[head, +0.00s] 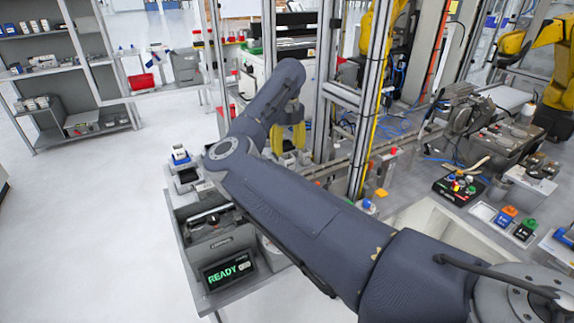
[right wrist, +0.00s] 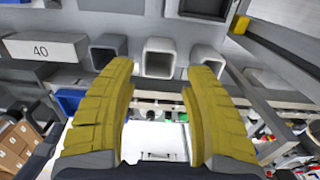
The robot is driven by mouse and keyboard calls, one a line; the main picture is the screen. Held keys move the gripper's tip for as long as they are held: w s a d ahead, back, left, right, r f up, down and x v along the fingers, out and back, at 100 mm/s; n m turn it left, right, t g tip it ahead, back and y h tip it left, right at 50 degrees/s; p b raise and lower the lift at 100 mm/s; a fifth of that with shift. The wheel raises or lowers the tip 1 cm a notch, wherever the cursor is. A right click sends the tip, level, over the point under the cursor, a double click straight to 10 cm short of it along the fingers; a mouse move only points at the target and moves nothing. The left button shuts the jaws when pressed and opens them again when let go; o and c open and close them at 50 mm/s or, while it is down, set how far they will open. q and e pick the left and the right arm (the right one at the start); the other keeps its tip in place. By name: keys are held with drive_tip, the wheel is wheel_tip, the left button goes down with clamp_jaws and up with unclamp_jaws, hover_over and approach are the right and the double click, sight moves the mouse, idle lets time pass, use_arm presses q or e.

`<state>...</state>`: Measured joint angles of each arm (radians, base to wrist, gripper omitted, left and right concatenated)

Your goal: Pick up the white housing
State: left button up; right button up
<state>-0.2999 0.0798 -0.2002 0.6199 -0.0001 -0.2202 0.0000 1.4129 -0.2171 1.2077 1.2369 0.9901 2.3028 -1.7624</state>
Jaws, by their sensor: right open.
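My right gripper (head: 288,140) hangs at the far end of my dark arm in the head view, its yellow fingers over the back of the bench. In the right wrist view the right gripper (right wrist: 160,72) is open and empty. A light, square, hollow housing (right wrist: 158,46) stands beyond the fingertips, near the middle of the gap. It looks like the white housing, though its shade is close to grey. A greyer hollow housing (right wrist: 107,45) is on its left and another (right wrist: 206,56) on its right. In the head view the housings are mostly hidden by my arm and gripper. My left gripper is not in view.
Metal frame posts (head: 330,85) stand right beside my gripper in the head view. Open floor (head: 90,220) lies left.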

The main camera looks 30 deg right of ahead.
sight(287, 163)
drive_tip(key=shift+w+f, duration=0.1)
drive_tip(key=shift+f, duration=2.6)
drive_tip(key=c, duration=0.9)
